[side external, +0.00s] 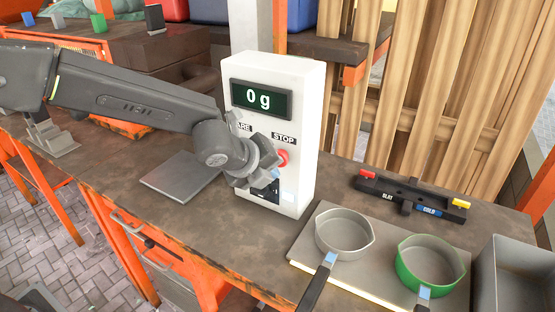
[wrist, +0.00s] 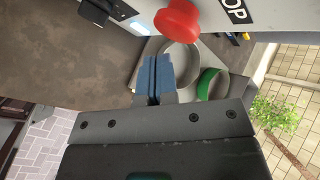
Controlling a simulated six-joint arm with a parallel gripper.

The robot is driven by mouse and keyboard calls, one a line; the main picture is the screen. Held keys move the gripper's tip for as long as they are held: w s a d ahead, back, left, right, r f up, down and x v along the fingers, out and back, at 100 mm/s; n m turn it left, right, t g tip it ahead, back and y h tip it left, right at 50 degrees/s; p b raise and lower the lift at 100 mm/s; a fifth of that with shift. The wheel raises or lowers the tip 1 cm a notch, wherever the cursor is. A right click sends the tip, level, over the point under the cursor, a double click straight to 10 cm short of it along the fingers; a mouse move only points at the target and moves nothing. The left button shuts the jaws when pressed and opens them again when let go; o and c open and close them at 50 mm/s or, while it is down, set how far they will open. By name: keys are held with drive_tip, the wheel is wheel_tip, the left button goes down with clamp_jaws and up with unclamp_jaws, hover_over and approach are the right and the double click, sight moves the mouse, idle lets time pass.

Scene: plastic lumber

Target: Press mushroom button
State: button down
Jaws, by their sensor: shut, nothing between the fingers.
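The red mushroom button (side external: 282,157) sticks out from the front of a white control box (side external: 309,140), beside a STOP label. The box's display reads 0 g. In the wrist view the red button (wrist: 178,20) is at the top, just beyond and slightly right of my fingertips. My gripper (wrist: 157,62) is shut and empty, its blue-grey finger pads together. In the side view my gripper (side external: 262,175) is in front of the box, close to the button and partly hiding the panel's lower part. I cannot tell whether the fingers touch the button; a small gap seems to show in the wrist view.
A grey plate (side external: 180,176) lies on the brown bench left of the box. On the right, a grey pan (side external: 343,234) and a green pan (side external: 430,262) stand on a flat board. A black holder (side external: 410,198) with coloured ends lies behind them, near a metal bin (side external: 515,275).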

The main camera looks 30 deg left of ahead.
drive_tip(key=shift+w, duration=0.15)
drive_tip(key=shift+w, duration=0.3)
drive_tip(key=shift+w, duration=0.55)
idle(0.8)
drive_tip(key=shift+s, duration=1)
drive_tip(key=shift+s, duration=0.1)
drive_tip(key=s, duration=0.4)
drive_tip(key=shift+s, duration=0.4)
idle(0.5)
